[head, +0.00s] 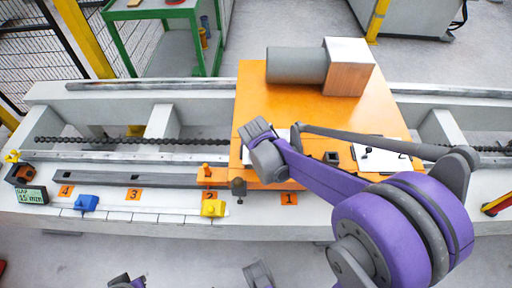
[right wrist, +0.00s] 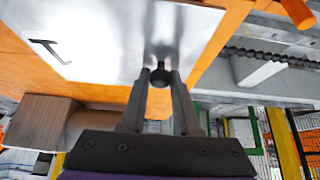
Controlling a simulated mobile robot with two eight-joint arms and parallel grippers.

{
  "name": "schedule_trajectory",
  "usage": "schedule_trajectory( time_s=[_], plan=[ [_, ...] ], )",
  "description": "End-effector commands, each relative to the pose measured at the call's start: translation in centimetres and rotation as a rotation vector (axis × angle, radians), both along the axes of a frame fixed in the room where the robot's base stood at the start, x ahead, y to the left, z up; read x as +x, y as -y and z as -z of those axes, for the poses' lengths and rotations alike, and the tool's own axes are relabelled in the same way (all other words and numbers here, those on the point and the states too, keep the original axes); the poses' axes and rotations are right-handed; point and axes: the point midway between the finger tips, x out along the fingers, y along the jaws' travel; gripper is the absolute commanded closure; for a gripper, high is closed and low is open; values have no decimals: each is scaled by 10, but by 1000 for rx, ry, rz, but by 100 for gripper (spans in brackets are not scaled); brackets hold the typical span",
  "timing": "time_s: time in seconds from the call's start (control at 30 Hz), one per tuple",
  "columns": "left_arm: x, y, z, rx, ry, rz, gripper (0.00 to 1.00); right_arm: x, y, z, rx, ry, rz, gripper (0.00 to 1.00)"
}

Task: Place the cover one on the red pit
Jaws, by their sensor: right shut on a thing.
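A flat silvery plate (right wrist: 95,45) lies over the orange deck (head: 290,95); it may be cover one, but no label on it is readable. In the head view its bright right part (head: 395,161) shows beyond my right arm. My right gripper (right wrist: 160,78) is shut on a dark round knob (right wrist: 160,74) at the plate. In the head view my right arm hides its fingertips. I cannot make out a red pit. Grey and purple bits of what looks like my left gripper (head: 125,281) show at the bottom edge; its jaws are not clear.
A grey cylinder (head: 296,65) joined to a box (head: 348,82) stands at the deck's back. Along the pale bench are a chain (head: 90,141), orange number tags, a blue block (head: 87,202), a yellow block (head: 213,208) and a small display (head: 31,195). A green table (head: 160,12) stands behind.

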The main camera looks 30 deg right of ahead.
Motion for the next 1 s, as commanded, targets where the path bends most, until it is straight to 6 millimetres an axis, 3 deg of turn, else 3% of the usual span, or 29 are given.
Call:
schedule_trajectory(
  time_s=[0.23,0.63,0.67,0.8,1.0],
  plan=[
    [1,0,13,0,-5,0,100,0,0,33,0,0,-1,100],
    [1,0,16,0,-6,0,100,0,0,39,0,0,0,100],
    [1,0,16,0,-5,0,100,0,0,39,0,0,0,66],
    [1,0,15,0,-5,0,100,0,0,38,0,0,0,41],
    [1,0,15,0,-5,0,100,0,0,38,0,0,0,40]
  ],
)
